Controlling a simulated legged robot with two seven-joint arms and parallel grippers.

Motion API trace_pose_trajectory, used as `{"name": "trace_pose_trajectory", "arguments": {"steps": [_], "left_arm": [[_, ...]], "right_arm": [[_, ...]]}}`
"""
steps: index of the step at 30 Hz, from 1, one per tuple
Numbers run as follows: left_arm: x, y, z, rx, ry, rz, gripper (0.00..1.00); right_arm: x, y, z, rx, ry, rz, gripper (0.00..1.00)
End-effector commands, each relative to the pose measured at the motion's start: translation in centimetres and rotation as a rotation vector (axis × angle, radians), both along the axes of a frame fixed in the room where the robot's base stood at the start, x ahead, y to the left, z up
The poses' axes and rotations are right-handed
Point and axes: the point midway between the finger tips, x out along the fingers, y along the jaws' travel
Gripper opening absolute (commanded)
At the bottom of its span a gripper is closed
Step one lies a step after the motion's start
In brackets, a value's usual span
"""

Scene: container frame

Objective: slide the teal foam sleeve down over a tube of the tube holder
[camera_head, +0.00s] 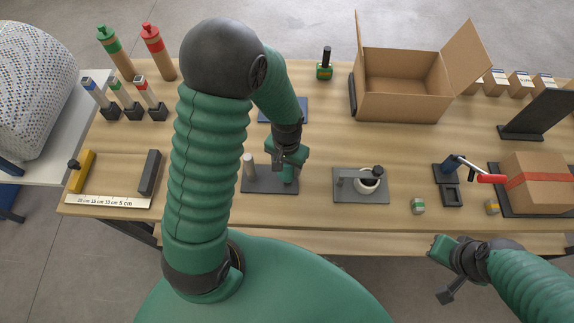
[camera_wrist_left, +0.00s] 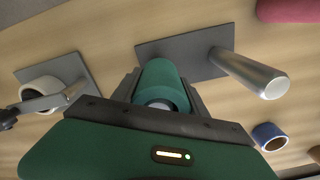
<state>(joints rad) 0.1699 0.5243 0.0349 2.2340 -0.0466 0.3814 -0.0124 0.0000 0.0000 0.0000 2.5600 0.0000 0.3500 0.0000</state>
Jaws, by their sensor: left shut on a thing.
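The tube holder is a dark grey plate (camera_head: 257,186) on the table, and it also shows in the left wrist view (camera_wrist_left: 180,50). One bare silver tube (camera_head: 249,166) stands at its left end; it shows in the left wrist view too (camera_wrist_left: 250,74). My left gripper (camera_head: 288,172) is over the plate's right end. It is shut on the teal foam sleeve (camera_wrist_left: 162,78). A grey round end shows inside the sleeve's near opening, so it appears to be around a second tube. How far down it sits is hard to tell. My right gripper (camera_head: 443,252) is off the table's front edge, its jaws unclear.
A grey plate (camera_head: 345,194) with a white ring lies right of the holder. An open cardboard box (camera_head: 400,85) stands behind. Bottles and small holders fill the back left. A red-handled clamp (camera_head: 490,179) and a taped box (camera_head: 540,180) stand at the right.

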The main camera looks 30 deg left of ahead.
Motion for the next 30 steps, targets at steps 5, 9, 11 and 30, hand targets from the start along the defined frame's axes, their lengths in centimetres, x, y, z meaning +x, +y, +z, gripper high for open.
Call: {"name": "trace_pose_trajectory", "arguments": {"steps": [5,9,11,30], "left_arm": [[0.0,0.0,-0.3,0.000,0.000,0.000,0.14],[0.0,0.0,-0.5,0.000,0.000,0.000,0.14],[0.0,0.0,-0.6,0.000,0.000,0.000,0.14],[0.0,0.0,-1.6,0.000,0.001,0.000,0.14]], "right_arm": [[0.0,0.0,-0.2,0.000,0.000,0.000,0.00],[0.0,0.0,-0.4,0.000,0.000,0.000,0.00],[0.0,0.0,-0.5,0.000,0.000,0.000,0.00],[0.0,0.0,-1.1,0.000,0.000,0.000,0.00]]}}
